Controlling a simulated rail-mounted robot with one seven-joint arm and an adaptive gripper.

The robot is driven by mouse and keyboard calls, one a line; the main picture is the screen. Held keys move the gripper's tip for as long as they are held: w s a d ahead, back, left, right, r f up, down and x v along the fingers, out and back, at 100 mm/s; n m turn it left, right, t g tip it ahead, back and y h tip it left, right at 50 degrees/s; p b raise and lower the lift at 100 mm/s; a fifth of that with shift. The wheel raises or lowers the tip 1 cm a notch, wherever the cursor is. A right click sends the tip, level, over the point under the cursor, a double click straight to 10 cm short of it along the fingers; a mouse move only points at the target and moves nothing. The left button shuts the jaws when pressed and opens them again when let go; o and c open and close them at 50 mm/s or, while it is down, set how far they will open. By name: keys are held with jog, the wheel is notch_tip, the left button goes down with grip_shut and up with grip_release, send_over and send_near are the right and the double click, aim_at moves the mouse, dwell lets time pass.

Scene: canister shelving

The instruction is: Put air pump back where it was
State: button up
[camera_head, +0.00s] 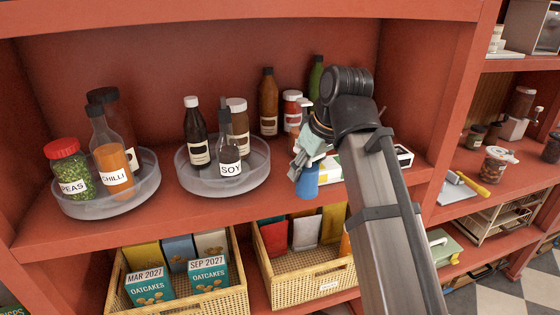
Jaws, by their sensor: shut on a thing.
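My gripper (303,158) is in front of the upper red shelf, right of the middle of the view. It points down and is shut on a small blue cylindrical thing, taken to be the air pump (307,182). The blue lower part shows below the fingers, over the shelf's front edge. Its upper part is hidden by the gripper, and I cannot tell whether it touches the shelf. My arm hides part of the shelf to the right.
Two clear round trays (108,208) (222,187) hold bottles and jars. Bottles (268,102) and a red-lidded jar (291,112) stand behind the gripper. A white box (404,156) lies right of my arm. Wicker baskets (180,300) (300,290) fill the shelf below.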

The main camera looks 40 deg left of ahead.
jog(key=shift+w+a+f+p, duration=0.35)
jog(key=shift+a+f+p, duration=0.25)
jog(key=shift+a, duration=0.85)
jog(key=shift+w+a+f+p, duration=0.35)
jog(key=shift+a+f+p, duration=0.2)
jog(key=shift+a, duration=0.9)
jog(key=shift+w+a+f+p, duration=0.35)
jog(key=shift+a+f+p, duration=0.25)
jog(key=shift+a, duration=0.85)
jog(key=o, duration=1.2)
jog(key=shift+f, duration=0.1)
jog(key=shift+c, duration=0.2)
jog(key=b+v, duration=0.2)
jog(key=v, duration=1)
jog(key=shift+b, duration=0.4)
